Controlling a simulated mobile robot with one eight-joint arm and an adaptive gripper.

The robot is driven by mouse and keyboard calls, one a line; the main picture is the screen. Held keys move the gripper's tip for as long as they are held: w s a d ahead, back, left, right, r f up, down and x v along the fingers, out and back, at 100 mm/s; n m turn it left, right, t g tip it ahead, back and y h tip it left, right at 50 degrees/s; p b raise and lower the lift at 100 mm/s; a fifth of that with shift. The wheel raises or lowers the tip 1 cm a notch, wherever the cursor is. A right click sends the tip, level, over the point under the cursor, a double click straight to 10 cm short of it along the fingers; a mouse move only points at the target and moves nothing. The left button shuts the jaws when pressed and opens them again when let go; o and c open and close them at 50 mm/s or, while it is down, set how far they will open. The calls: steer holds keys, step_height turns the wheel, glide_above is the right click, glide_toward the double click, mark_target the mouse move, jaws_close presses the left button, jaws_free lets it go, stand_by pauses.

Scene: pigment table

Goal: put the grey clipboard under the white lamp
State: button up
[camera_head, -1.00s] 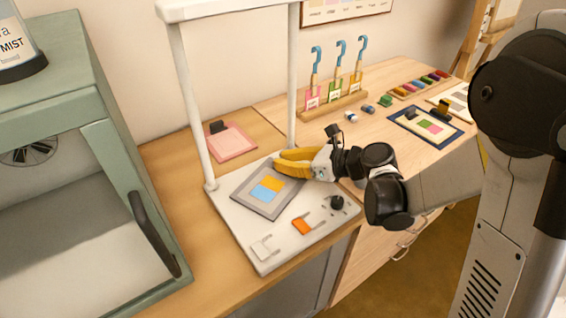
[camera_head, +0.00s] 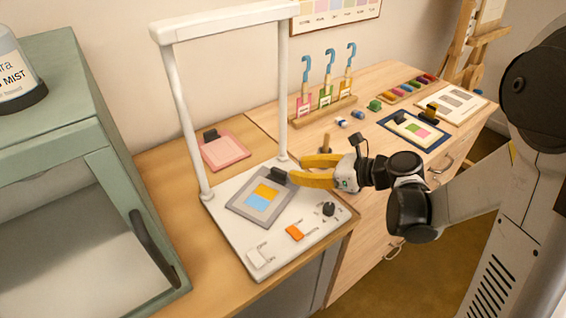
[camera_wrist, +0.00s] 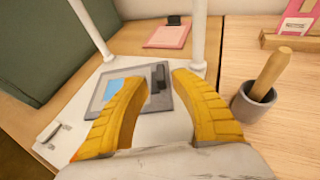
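The grey clipboard (camera_head: 243,212) lies flat on the white base (camera_head: 222,233) of the white lamp, below its top bar (camera_head: 228,19). It carries a blue and orange colour card and a black clip (camera_head: 279,176). In the wrist view the clipboard (camera_wrist: 166,102) shows between and beyond my fingers. My gripper (camera_head: 298,169) has its two yellow fingers apart and nothing between them. It is just right of the clip, apart from the clipboard as far as I can tell. In the wrist view my open gripper (camera_wrist: 151,82) partly hides the clipboard's near side.
A pink clipboard (camera_head: 224,151) lies behind the lamp. A mortar with a pestle (camera_wrist: 254,101) stands right of the lamp base. A rack of blue-hooked tools (camera_head: 325,108) and a blue-edged clipboard (camera_head: 414,129) are farther right. A green cabinet (camera_head: 70,120) stands left.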

steer(key=p+v, duration=0.1)
steer(key=v, duration=0.3)
steer(key=shift+s+r+n+g+h, duration=0.15)
steer(key=shift+s+n+h, duration=0.15)
steer(key=shift+n, duration=0.25)
steer(key=shift+s+r+n+g+h, duration=0.15)
steer(key=shift+s+n+h, duration=0.15)
steer(key=shift+n, duration=0.25)
steer(key=s+n+h, duration=0.2)
steer(key=n, duration=0.1)
steer(key=s+r+n+h, duration=0.1)
steer(key=n, duration=0.1)
steer(key=shift+s+d, duration=0.25)
steer(key=s+d+r+n+h, duration=0.3)
steer(key=s+d+n+h, duration=0.4)
steer(key=s+n, duration=0.4)
steer(key=d+n, duration=0.1)
steer(key=n, duration=0.5)
steer(key=shift+r+t, duration=0.25)
steer(key=shift+t, duration=0.15)
